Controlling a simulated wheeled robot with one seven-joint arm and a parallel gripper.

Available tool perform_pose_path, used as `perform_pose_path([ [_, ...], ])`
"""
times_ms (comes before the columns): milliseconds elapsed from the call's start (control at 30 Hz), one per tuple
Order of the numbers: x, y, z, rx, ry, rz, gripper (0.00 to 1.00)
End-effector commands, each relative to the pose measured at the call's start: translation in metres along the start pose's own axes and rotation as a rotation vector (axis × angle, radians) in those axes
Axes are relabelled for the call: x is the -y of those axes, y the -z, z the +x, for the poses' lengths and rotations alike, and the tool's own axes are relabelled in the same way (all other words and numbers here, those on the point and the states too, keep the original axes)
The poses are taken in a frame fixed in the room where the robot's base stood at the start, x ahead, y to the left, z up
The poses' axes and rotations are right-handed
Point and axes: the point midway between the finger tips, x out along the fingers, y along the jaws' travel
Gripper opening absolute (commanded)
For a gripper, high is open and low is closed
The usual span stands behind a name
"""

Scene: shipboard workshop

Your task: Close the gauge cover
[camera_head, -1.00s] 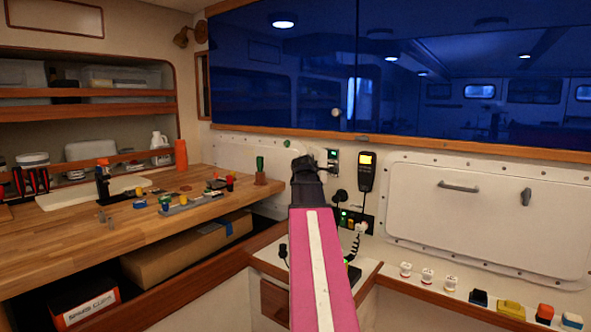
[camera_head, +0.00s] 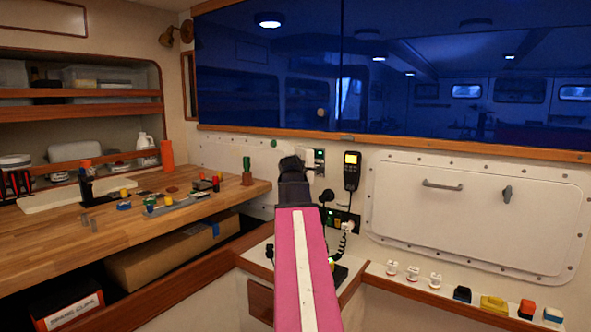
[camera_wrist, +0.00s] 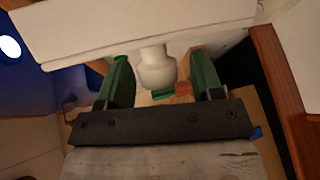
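In the wrist view a white flat panel (camera_wrist: 90,32) with a round white knob (camera_wrist: 156,68) spans the top; it looks like the gauge cover. My gripper (camera_wrist: 158,62) is open, with one green finger on each side of the knob. Gaps show between the knob and both fingers. My arm hides the fingers and most of the cover there.
A handset (camera_head: 351,170) with a coiled cord hangs right of the gauge. A socket panel (camera_head: 342,220) is below it. A wooden workbench (camera_head: 60,250) with tools is at left. A white hatch (camera_head: 470,215) with a handle is at right, above a ledge with several switches.

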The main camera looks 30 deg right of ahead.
Motion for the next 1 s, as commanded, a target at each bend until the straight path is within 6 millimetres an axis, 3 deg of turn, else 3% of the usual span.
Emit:
perform_pose_path([
  [267, 0.0, 0.0, -0.01, 0.0, -0.001, 0.0, 0.6],
  [800, 0.002, 0.0, -0.099, 0.0, -0.001, 0.0, 0.6],
  [1000, 0.0, 0.0, -0.109, 0.0, -0.001, 0.0, 0.6],
])
